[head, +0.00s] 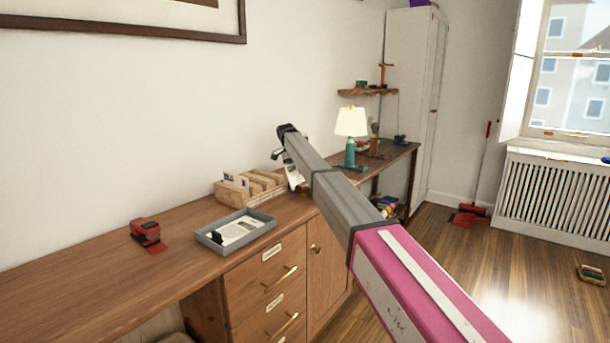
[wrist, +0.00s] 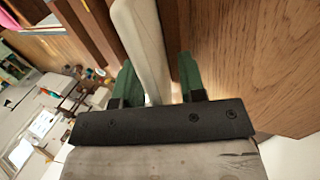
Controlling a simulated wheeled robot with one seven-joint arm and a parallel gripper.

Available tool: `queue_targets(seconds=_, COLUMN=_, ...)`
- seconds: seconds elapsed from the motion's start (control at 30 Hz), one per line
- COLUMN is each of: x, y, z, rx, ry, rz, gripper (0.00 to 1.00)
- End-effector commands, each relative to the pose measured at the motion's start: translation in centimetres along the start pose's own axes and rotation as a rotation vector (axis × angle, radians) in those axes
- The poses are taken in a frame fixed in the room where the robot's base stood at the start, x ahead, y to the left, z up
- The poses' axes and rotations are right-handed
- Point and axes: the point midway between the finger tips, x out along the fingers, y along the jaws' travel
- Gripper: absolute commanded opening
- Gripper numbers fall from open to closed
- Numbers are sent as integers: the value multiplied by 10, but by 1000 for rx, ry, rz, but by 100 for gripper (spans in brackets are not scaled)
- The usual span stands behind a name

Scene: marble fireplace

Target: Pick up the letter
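A pale, whitish flat thing, which looks like the letter (wrist: 146,45), runs between the two green fingers of my gripper (wrist: 158,82) in the wrist view. The left finger is close against it; a narrow gap shows between it and the right finger. The fingers stand apart. In the head view my gripper (head: 290,158) is at the right end of the wooden letter rack (head: 227,194) on the desk, with a white piece (head: 294,177) just below it. My arm hides part of that spot, and I cannot tell whether this piece is the letter.
A grey tray (head: 264,232) with papers and a red stapler-like object (head: 147,233) lie on the wooden desk (head: 90,287). A teal lamp (head: 350,125) stands farther back. The wall is close behind the rack. The desk's left part is clear.

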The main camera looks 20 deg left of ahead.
Motion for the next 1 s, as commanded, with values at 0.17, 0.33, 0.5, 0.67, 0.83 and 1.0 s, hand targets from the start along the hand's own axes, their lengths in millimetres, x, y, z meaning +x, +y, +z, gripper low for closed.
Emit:
queue_targets(seconds=0.17, x=1, y=-1, z=1, rx=0, ry=0, rz=0, gripper=37)
queue_targets(seconds=0.33, x=1, y=-1, z=0, rx=0, ry=0, rz=0, gripper=1)
queue_targets(seconds=0.5, x=2, y=-1, z=0, rx=0, ry=0, rz=0, gripper=0)
queue_targets(seconds=0.67, x=1, y=-1, z=0, rx=0, ry=0, rz=0, gripper=0)
queue_targets(seconds=0.83, x=0, y=0, z=-1, rx=0, ry=0, rz=0, gripper=0)
queue_targets(seconds=1.0, x=-5, y=5, z=-5, rx=0, ry=0, rz=0, gripper=0)
